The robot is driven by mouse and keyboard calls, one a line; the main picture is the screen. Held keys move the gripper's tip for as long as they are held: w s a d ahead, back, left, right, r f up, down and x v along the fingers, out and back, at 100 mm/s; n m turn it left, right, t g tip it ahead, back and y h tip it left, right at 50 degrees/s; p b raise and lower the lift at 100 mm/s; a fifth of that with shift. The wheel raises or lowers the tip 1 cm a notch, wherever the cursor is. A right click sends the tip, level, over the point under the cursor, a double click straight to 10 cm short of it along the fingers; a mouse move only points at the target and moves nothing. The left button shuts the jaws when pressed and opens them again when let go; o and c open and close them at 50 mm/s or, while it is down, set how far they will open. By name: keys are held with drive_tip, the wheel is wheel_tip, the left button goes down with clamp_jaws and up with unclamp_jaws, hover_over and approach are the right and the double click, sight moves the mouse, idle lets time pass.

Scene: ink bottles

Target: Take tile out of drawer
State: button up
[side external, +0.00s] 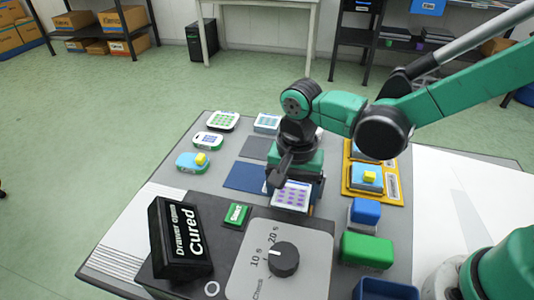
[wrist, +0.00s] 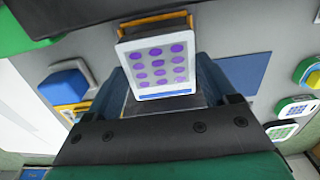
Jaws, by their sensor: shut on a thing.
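A white tile (side external: 291,196) with rows of purple dots is at the front of the dark machine in the side view. It fills the middle of the wrist view (wrist: 158,65), dotted face toward the camera. My gripper (side external: 294,184) is shut on this tile, with a finger on either side of it. The machine's black display (side external: 180,240) reads "Drawer open" and "Cured". The drawer itself is mostly hidden by my gripper and the tile, and I cannot tell whether the tile still touches it.
A green Start button (side external: 237,214) and a dial (side external: 283,259) are close by. A blue mat (side external: 245,177) lies left of my gripper. An orange tray (side external: 388,187), a blue block (side external: 365,211) and a green block (side external: 367,249) stand on the right.

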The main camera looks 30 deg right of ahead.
sight(291, 194)
drive_tip(key=shift+r, duration=3.1)
